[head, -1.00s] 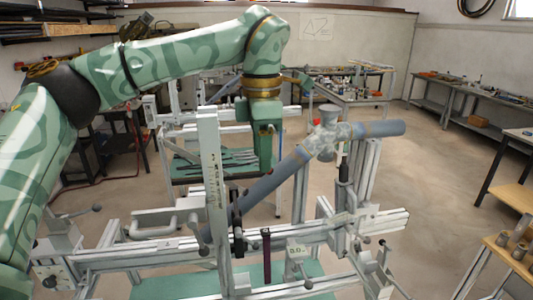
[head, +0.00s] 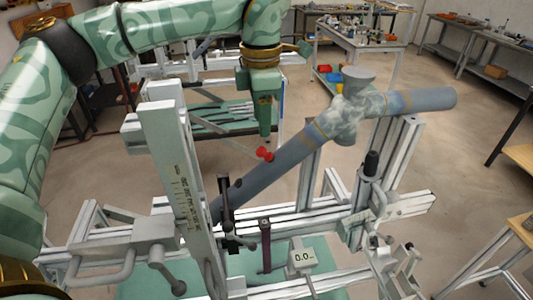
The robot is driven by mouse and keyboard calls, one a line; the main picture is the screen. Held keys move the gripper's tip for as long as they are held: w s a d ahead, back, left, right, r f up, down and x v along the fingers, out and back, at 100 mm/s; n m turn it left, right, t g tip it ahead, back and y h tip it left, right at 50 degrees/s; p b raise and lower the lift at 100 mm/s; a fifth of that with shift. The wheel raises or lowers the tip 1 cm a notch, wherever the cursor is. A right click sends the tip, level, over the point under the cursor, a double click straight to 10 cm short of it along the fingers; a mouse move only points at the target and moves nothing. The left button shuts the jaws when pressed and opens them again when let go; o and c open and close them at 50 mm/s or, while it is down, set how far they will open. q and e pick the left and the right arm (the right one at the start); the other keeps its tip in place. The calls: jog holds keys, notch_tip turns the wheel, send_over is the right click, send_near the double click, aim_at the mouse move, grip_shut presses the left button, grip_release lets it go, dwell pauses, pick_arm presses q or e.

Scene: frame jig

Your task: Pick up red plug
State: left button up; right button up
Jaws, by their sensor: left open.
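The red plug (head: 265,155) is a small red piece at the upper edge of the long grey tube (head: 294,150), which slants through the frame jig. My left gripper (head: 265,138) points down from above, with its tips just over the plug. It is open. I see it nearly edge-on, so I cannot tell whether its fingers touch the plug or straddle it. My right gripper is not in view.
A tall metal upright (head: 176,165) of the jig stands left of the plug. A blotchy grey tube joint (head: 343,112) lies to the right. A small display reading 0.0 (head: 303,257) sits at the front. A cart (head: 352,45) and benches stand behind.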

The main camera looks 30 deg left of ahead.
aim_at(260, 149)
pick_arm(q)
jog(key=f, duration=0.4)
jog(key=shift+w+a, duration=0.15)
jog(key=shift+a, duration=0.1)
jog(key=f, duration=0.4)
jog(key=shift+s+d+f, duration=0.1)
jog(key=shift+s+f, duration=0.05)
jog(key=shift+s, duration=0.15)
jog(key=shift+f, duration=0.45)
grip_shut()
